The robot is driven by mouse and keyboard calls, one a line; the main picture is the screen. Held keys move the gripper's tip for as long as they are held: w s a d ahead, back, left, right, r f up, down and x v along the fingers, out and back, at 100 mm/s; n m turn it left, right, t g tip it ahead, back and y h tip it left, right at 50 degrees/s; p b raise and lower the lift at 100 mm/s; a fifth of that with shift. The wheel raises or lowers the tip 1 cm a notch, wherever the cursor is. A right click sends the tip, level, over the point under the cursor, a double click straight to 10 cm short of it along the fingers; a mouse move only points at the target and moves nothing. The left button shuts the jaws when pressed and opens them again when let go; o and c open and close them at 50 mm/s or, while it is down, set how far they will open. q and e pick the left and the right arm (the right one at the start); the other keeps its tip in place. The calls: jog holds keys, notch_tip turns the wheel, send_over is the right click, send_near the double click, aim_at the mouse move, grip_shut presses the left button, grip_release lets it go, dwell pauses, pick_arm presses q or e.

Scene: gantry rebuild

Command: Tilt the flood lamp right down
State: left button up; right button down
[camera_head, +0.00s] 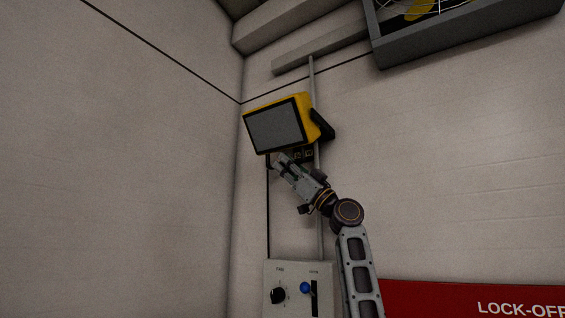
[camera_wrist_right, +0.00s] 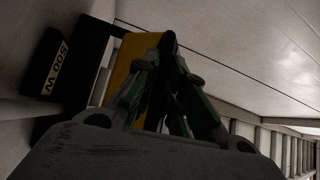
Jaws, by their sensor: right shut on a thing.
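The flood lamp (camera_head: 274,128) hangs high near the wall corner, with a yellow housing and a grey face in a black frame. Its face looks left and slightly down. My right gripper (camera_head: 281,160) reaches up from below to the lamp's lower edge. In the right wrist view the fingers (camera_wrist_right: 166,75) are shut on the black edge of the lamp, beside its yellow housing (camera_wrist_right: 128,62). The exact contact is dark and partly hidden by the fingers. My left gripper is not in view.
A thin pole (camera_head: 311,82) runs up the wall behind the lamp. A control box (camera_head: 298,276) with a black knob and a blue-knobbed lever is below. A red sign (camera_head: 440,296) is at lower right. A grey-framed fan (camera_head: 470,38) is at upper right. The left wall is bare.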

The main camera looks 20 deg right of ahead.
jog(key=shift+w+d+r, duration=0.1)
jog(key=shift+w+d, duration=0.15)
jog(key=shift+d, duration=0.15)
jog(key=c, duration=1.8)
grip_release()
jog(key=shift+c, duration=0.2)
jog(key=o, duration=0.4)
jog(key=shift+d, duration=0.15)
jog(key=shift+c, duration=0.2)
jog(key=v, duration=1.2)
